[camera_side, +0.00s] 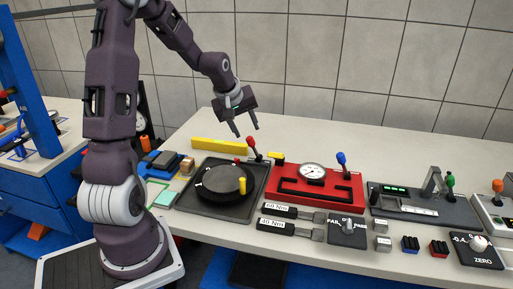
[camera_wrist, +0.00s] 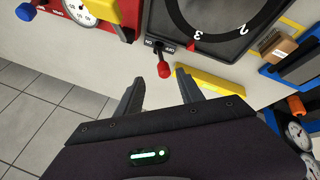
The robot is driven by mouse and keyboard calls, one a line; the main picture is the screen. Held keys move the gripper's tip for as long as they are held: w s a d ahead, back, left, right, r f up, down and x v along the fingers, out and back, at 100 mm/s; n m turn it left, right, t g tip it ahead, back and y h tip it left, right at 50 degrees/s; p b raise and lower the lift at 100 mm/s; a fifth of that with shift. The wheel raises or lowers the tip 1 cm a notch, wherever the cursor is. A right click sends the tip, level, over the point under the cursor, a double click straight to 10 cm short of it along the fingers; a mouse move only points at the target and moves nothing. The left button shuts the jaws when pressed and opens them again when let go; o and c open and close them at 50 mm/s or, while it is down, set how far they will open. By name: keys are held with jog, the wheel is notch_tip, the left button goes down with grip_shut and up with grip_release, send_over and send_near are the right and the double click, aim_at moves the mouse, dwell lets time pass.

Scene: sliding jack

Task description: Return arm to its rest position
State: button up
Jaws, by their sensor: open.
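My gripper (camera_side: 245,131) hangs in the air above the back part of the bench in the side view, its two fingers apart with nothing between them. In the wrist view the open fingers (camera_wrist: 161,92) point toward the bench. A red-knobbed lever (camera_wrist: 164,69) stands just beyond the fingertips in the wrist view. The same red-knobbed lever (camera_side: 252,146) shows just below the gripper in the side view, at the back edge of a black turntable station (camera_side: 216,209). The gripper appears apart from the lever.
A yellow bar (camera_side: 219,146) lies behind the station. A red gauge box (camera_side: 316,197) with a blue-knobbed lever (camera_side: 342,160) stands to the right. Two labelled tools, a dial plate (camera_side: 347,240) and small blocks lie in front. A tiled wall rises behind the bench.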

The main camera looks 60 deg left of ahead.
jog(key=s+d+r+m, duration=0.2)
jog(key=d+r+m, duration=0.15)
jog(key=d, duration=0.35)
jog(key=s+d+r+m, duration=0.2)
jog(key=d+r, duration=0.2)
jog(key=d, duration=0.2)
jog(key=s+d+r+m+h, duration=0.2)
jog(key=s+d+m, duration=0.7)
jog(key=s+d, duration=0.5)
jog(key=s+r, duration=0.1)
jog(key=s, duration=0.3)
jog(key=shift+d+t+h, duration=0.3)
jog(key=shift+d+h, duration=0.1)
